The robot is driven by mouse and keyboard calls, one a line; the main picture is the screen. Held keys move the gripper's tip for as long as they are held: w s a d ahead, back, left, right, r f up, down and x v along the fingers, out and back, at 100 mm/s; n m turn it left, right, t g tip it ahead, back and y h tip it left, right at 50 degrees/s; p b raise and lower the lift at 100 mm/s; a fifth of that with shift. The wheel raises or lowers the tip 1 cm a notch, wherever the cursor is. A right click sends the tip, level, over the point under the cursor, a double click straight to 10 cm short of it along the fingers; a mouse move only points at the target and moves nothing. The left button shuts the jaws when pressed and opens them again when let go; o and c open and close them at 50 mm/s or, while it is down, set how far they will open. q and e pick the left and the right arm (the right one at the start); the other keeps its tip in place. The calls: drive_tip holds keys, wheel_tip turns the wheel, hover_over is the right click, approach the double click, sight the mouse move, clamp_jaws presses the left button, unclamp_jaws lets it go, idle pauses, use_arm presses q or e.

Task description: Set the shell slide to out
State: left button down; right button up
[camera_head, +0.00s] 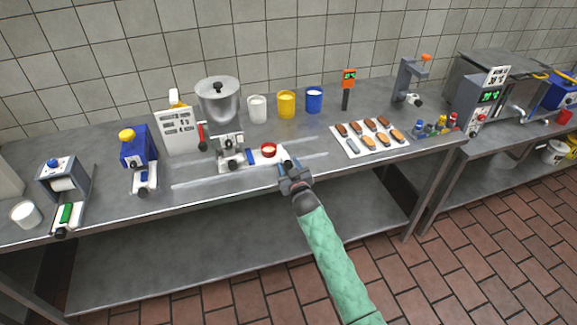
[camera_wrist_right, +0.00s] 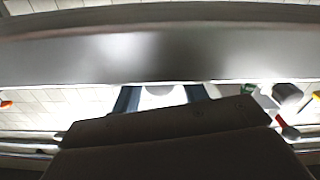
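A steel hopper machine (camera_head: 218,102) stands on the counter. At its foot is a low part with a blue piece (camera_head: 251,157), and beside it a red-rimmed cup (camera_head: 269,150); I take this to be the slide, but no "out" mark is readable. A small white part (camera_head: 284,152) sits just right of the cup. My right gripper (camera_head: 288,162) is at this part, its fingers apart. In the right wrist view the white part (camera_wrist_right: 160,91) shows between the two blue fingers; contact cannot be told. My left gripper is not in view.
Pale rails (camera_head: 205,182) run along the counter top. White (camera_head: 257,109), yellow (camera_head: 286,104) and blue (camera_head: 314,99) containers stand behind. A blue device (camera_head: 138,150) is at left.

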sight(329, 163)
clamp_jaws()
drive_tip(key=w+d, duration=0.1)
drive_tip(key=d, duration=0.3)
drive_tip(key=w+d, duration=0.2)
drive_tip(key=d, duration=0.3)
drive_tip(key=w+d, duration=0.1)
drive_tip(key=d, duration=0.3)
drive_tip(key=shift+w+d+b, duration=0.15)
drive_tip(key=shift+w+b, duration=0.05)
drive_tip(key=shift+b, duration=0.15)
drive_tip(key=shift+w+d, duration=0.15)
drive_tip(key=shift+d, duration=0.5)
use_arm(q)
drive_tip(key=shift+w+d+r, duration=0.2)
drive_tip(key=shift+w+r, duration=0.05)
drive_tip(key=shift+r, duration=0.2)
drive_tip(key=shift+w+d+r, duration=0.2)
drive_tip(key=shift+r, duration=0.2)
use_arm(e)
drive_tip(key=shift+r, duration=0.1)
drive_tip(key=shift+o, duration=1.2)
unclamp_jaws()
drive_tip(key=shift+w+d, duration=0.1)
drive_tip(key=shift+d, duration=0.05)
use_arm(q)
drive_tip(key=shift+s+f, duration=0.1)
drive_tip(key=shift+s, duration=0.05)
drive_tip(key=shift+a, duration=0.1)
